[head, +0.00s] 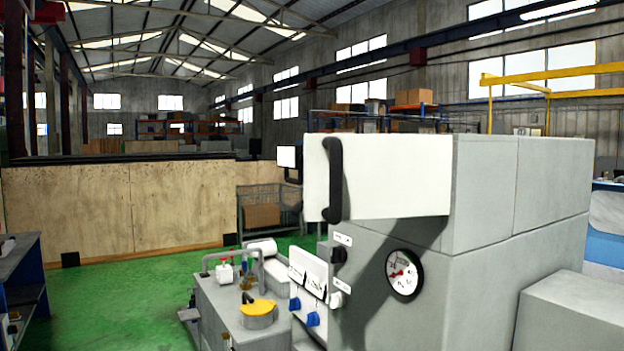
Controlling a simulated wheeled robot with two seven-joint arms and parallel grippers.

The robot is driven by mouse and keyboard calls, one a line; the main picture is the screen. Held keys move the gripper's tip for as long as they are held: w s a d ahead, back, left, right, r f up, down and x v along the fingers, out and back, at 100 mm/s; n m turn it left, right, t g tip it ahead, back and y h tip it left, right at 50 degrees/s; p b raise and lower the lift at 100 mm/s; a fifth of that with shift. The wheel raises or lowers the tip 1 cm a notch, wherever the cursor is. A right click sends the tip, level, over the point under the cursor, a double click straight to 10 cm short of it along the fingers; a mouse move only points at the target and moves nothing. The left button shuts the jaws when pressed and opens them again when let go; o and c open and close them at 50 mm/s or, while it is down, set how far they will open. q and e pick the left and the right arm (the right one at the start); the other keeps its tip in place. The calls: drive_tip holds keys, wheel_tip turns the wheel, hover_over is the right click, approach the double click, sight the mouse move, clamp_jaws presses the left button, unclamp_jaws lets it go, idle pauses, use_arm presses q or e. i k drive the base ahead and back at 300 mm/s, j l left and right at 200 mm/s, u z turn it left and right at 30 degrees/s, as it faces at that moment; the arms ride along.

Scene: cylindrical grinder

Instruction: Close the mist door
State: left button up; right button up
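The mist door appears to be the white panel (395,178) at the upper part of the grey machine cabinet (478,265). It has a black curved vertical handle (333,179) near its left edge. The panel stands out from the cabinet's gauge face, so the door looks open, and it casts a shadow on that face. Neither of my grippers shows in the head view, and nothing is seen touching the door or its handle.
A round dial gauge (403,275) is on the cabinet face below the door. Lower left are a yellow-capped part (258,308), blue knobs (312,319) and pipes. A lower grey box (572,315) is at right. Green floor (130,300) is open at left, before a wooden partition (90,210).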

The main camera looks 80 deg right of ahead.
sight(347, 177)
drive_tip(key=z, duration=3.25)
drive_tip(key=i+z, duration=0.1)
drive_tip(key=z, duration=0.2)
